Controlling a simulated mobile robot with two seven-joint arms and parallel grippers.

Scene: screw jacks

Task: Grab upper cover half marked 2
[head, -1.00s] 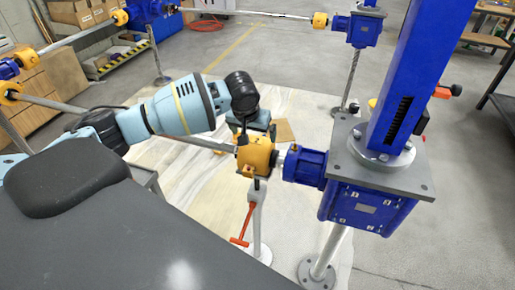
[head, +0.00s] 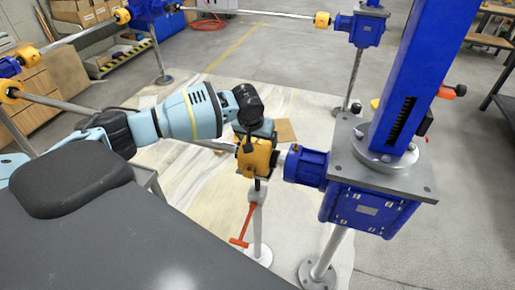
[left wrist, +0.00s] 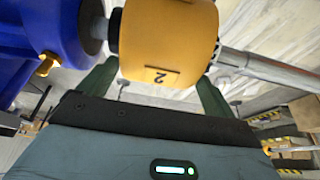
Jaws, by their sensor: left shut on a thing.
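The upper cover half marked 2 (left wrist: 168,45) is orange-yellow and rounded, with a dark 2 on its face in the left wrist view. In the head view the orange-yellow cover (head: 256,160) sits around the shaft, left of a blue gear unit. My left gripper (left wrist: 155,84) is shut on the cover half, one dark finger on each side. In the head view my left gripper (head: 258,138) reaches it from above and behind, and its fingertips are mostly hidden. Whether the cover half is lifted off the lower half cannot be told. My right gripper is not in view.
The blue gear unit (head: 306,166) and the large screw jack (head: 368,208) stand close on the right. A stand with a red-orange handle (head: 243,225) is below the cover. A shaft (left wrist: 270,68) extends beside it. More jacks and shafts stand behind.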

